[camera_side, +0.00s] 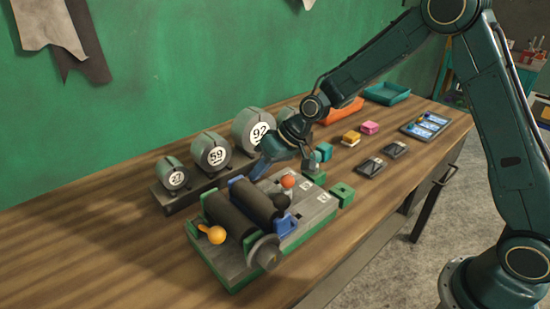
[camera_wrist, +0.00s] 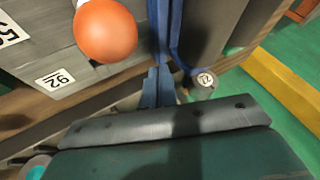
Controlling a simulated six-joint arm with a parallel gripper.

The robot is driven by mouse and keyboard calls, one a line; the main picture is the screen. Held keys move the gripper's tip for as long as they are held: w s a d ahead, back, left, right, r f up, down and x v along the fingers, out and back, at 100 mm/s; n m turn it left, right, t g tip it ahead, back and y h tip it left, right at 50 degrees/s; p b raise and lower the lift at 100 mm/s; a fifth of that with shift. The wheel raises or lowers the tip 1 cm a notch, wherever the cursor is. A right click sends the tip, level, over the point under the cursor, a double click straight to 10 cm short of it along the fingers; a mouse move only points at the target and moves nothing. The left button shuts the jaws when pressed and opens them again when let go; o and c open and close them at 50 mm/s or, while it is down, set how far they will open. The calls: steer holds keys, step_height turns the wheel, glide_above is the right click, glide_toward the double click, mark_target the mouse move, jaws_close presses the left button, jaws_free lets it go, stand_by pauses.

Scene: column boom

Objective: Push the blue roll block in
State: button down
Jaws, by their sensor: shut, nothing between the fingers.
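The roll machine (camera_side: 235,270) stands on the bench with dark rollers across its grey and green base. A blue roll block (camera_side: 236,181) is at the rollers' far end, and another blue block (camera_side: 285,224) is at their near end. In the wrist view, blue block edges (camera_wrist: 176,30) run up from the fingertips. My gripper (camera_side: 257,175) is shut and empty, pointing down close beside the far blue block. Its fingertips also show in the wrist view (camera_wrist: 158,72). I cannot tell whether they touch the block.
An orange ball knob (camera_side: 288,181) stands close to my gripper, and a yellow handle (camera_side: 213,234) is at the machine's near left. Numbered grey cylinders (camera_side: 210,152) stand behind. Green blocks (camera_side: 342,193) and small parts lie to the right. The bench's left front is clear.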

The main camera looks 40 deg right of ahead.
steer(key=d, duration=0.3)
steer(key=shift+d+r, duration=0.1)
steer(key=shift+d, duration=0.05)
steer(key=v, duration=0.9)
steer(key=shift+s+r, duration=0.25)
steer(key=shift+r, duration=0.05)
steer(key=s+r+h, duration=0.3)
steer(key=s+r, duration=0.6)
steer(key=s, duration=0.5)
steer(key=s+d+m+t+h, duration=0.1)
steer(key=s+d, duration=0.3)
steer(key=s, duration=1.1)
steer(key=shift+r+h, duration=0.25)
steer(key=shift+h, duration=0.65)
